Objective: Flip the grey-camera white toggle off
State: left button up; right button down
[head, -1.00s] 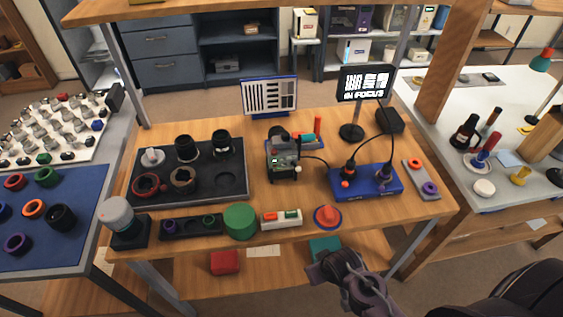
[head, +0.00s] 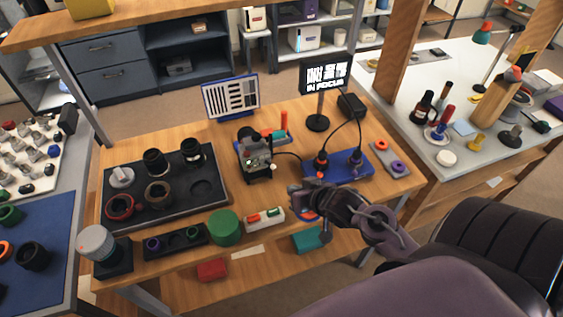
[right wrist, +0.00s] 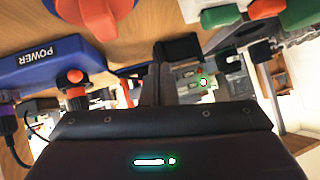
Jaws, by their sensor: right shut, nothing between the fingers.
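The grey camera (head: 257,158) stands near the middle of the wooden bench, a cable running from its right side. A small white knob, apparently the toggle (head: 273,166), shows at its lower right. In the right wrist view the camera (right wrist: 185,88) is partly hidden behind my fingers, with the white toggle (right wrist: 203,82) just beside them. My right gripper (head: 296,192) is shut and empty, over the bench's front part, short of the camera and apart from it. Its dark fingers show together in the right wrist view (right wrist: 155,75). My left gripper is not in view.
A blue power strip (head: 341,168) with plugs stands right of the camera. A monitor (head: 326,76) reading "IN FOCUS" is behind. A white block with orange and green buttons (head: 264,221) and a green cylinder (head: 224,227) are in front. A black tray (head: 205,190) lies left.

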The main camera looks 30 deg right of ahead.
aim_at(271, 158)
jog(key=d, duration=0.1)
jog(key=w+d+t+y, duration=0.1)
jog(key=d+m, duration=0.1)
jog(key=shift+w+d+r+t, duration=0.2)
jog(key=shift+d+r+t, duration=0.1)
jog(key=shift+t, duration=0.1)
jog(key=d+r+y, duration=0.1)
jog(key=d+r+m+t+y, duration=0.1)
jog(key=d, duration=0.1)
jog(key=d+r+m+t+y, duration=0.1)
jog(key=shift+s+d+r+y, duration=0.15)
jog(key=shift+s+d+y, duration=0.1)
jog(key=shift+s+y, duration=0.05)
jog(key=shift+s+d+r+m+t+y, duration=0.15)
jog(key=shift+d+r+m+t+y, duration=0.15)
jog(key=shift+r, duration=0.1)
